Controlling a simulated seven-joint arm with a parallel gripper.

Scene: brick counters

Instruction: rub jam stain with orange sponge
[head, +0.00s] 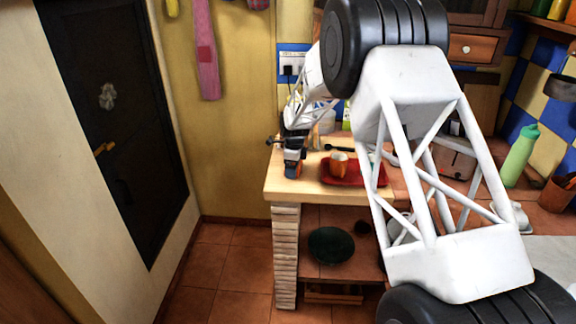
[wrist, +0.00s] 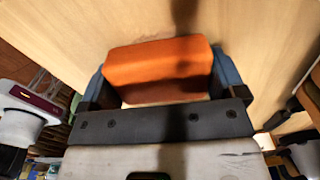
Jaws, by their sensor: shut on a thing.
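My gripper (head: 292,167) is at the left end of the wooden counter (head: 282,189), pointing down close to its top. In the wrist view the orange sponge (wrist: 158,66) sits between the two blue fingers of my gripper (wrist: 160,80), which are shut on it. I cannot tell whether the sponge touches the counter.
A green bottle (head: 521,156) stands far right. The counter's left and front edges are close to the gripper.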

